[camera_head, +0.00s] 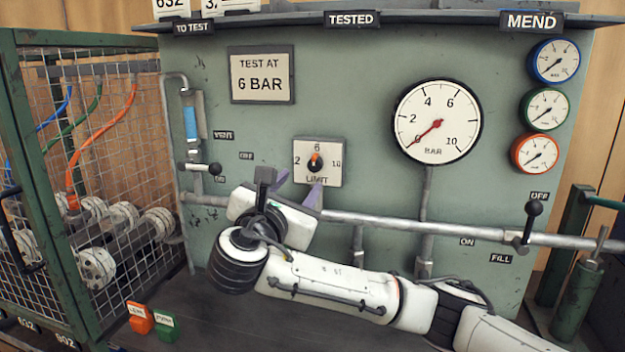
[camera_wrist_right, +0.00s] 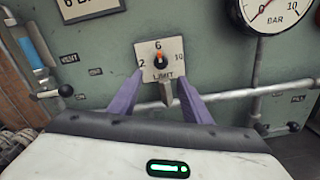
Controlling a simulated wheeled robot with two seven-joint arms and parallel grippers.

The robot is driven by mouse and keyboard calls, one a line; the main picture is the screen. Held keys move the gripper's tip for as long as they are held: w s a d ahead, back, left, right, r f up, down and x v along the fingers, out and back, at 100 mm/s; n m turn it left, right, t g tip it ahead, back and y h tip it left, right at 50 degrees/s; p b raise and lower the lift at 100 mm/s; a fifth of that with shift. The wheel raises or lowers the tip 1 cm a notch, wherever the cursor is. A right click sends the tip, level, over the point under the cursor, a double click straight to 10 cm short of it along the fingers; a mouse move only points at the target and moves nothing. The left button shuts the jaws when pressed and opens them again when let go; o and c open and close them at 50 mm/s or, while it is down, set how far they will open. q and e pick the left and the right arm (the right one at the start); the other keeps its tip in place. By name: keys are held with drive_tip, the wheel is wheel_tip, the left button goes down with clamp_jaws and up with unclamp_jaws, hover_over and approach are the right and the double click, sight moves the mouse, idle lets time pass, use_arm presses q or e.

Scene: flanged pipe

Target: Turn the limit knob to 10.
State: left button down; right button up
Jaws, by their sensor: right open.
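The limit knob (camera_head: 315,162) is a small dark knob with an orange mark, on a white plate (camera_head: 328,177) marked 2, 6, 10 and LIMIT. The orange mark points up, toward 6. The knob also shows in the right wrist view (camera_wrist_right: 160,62). My right gripper (camera_head: 297,187) is just below and in front of the plate. In the right wrist view its two purple fingers (camera_wrist_right: 160,98) are spread apart and empty, below the knob and not touching it. My left gripper is not in view.
A horizontal pipe (camera_head: 430,228) runs below the plate. A large BAR gauge (camera_head: 437,121) reads near 0, right of the plate. A fill lever (camera_head: 533,208) and a vent lever (camera_head: 214,169) stick out. A mesh cage (camera_head: 110,130) stands left. The panel around the plate is clear.

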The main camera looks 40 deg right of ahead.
sight(314, 167)
drive_tip(key=b+x, duration=0.1)
drive_tip(key=x, duration=0.9)
drive_tip(key=shift+d+r, duration=0.15)
drive_tip(key=c, duration=1)
drive_tip(key=shift+c, duration=0.2)
